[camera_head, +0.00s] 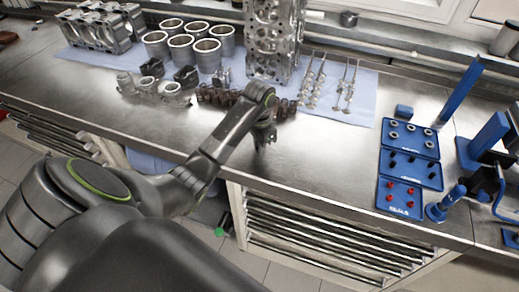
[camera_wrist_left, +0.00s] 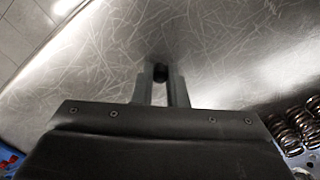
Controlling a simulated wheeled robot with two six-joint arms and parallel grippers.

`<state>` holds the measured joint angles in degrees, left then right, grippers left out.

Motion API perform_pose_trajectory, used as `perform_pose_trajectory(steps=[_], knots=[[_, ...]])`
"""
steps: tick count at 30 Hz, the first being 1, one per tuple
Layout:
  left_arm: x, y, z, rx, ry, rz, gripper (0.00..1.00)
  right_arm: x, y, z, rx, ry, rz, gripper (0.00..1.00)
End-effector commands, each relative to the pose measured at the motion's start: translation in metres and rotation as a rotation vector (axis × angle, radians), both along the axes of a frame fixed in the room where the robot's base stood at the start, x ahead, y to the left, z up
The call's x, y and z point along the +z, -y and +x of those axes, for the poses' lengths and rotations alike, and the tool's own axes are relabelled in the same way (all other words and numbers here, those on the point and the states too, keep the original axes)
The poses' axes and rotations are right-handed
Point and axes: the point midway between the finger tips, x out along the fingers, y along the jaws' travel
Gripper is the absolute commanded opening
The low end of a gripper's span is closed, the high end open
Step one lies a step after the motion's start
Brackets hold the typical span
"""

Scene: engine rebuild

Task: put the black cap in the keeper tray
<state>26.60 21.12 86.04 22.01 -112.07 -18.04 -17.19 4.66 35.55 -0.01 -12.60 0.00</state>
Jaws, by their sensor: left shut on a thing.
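My left gripper (camera_head: 265,141) is over the bare middle front of the steel bench, fingers pointing down. In the left wrist view, the gripper (camera_wrist_left: 159,80) is shut on the black cap (camera_wrist_left: 160,71), a small dark round piece between the fingertips. The cap cannot be made out in the head view. Three blue trays stand in a row at the right of the bench, well to the right of the gripper. The middle tray (camera_head: 418,180) holds small black pieces; its label is too small to read. My right gripper is not in view.
The far tray (camera_head: 411,139) holds grey rings; the near tray (camera_head: 400,195), marked SEALS, holds red pieces. Springs (camera_head: 222,97) and valves (camera_head: 348,88) lie behind the gripper. Blue stands (camera_head: 459,90) rise right of the trays. Bench between gripper and trays is clear.

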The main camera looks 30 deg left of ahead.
Motion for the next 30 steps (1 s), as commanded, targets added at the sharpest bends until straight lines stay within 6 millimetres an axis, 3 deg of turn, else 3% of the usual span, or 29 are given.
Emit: perform_pose_trajectory(steps=[8,14,30], knots=[[0.004,0.0,0.001,0.0,0.001,0.001,0.0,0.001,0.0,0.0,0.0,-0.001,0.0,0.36],[0.027,0.0,0.001,0.0,0.005,0.001,0.0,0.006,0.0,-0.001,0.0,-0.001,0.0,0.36],[0.094,0.0,0.0,0.001,0.001,-0.001,0.0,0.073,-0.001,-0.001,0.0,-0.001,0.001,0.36]])
